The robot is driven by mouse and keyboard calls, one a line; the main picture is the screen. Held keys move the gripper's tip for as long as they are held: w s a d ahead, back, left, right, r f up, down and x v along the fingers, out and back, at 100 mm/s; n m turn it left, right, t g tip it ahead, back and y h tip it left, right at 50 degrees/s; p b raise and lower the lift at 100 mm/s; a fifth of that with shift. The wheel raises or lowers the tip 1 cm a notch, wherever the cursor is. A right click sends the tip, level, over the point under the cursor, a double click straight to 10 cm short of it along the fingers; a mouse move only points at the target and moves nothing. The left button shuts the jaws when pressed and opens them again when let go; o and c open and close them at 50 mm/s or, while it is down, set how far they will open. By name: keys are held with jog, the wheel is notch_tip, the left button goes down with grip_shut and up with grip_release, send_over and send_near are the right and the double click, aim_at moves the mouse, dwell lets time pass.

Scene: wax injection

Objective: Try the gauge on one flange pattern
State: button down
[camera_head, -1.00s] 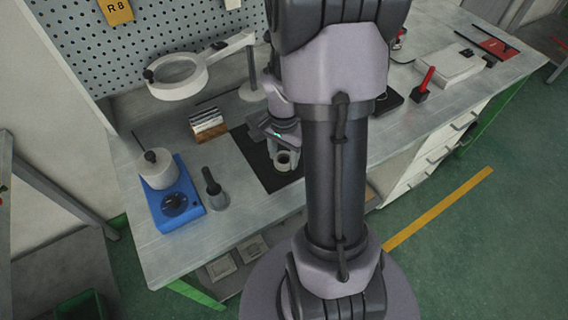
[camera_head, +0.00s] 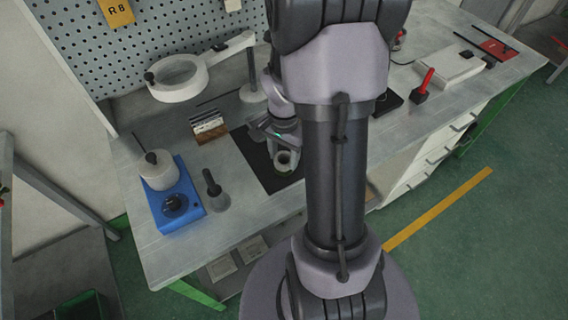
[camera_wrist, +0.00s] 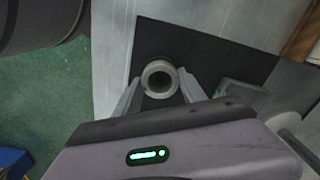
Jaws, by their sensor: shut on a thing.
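My gripper (camera_wrist: 158,98) is shut on a grey, hollow, ring-shaped piece (camera_wrist: 160,79), with one finger on each side of it. I look down into its open bore in the wrist view. In the head view the ring (camera_head: 285,159) is under my wrist, over the black mat (camera_head: 263,176). It looks like the gauge, but I cannot tell for sure. A pale green edge shows just under the ring in the head view; I cannot tell whether the ring touches it. A grey-green piece (camera_wrist: 240,91) lies on the mat to the right in the wrist view, partly hidden by my gripper.
Left of the mat are a dark-handled tool (camera_head: 214,190), a blue unit with a white pot (camera_head: 178,204) and a block with striped cards (camera_head: 209,127). A ring magnifier lamp (camera_head: 177,80) overhangs the back. My arm hides the bench's middle.

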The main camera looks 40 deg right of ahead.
jog(key=shift+r+p, duration=1.75)
jog(key=shift+r, duration=0.65)
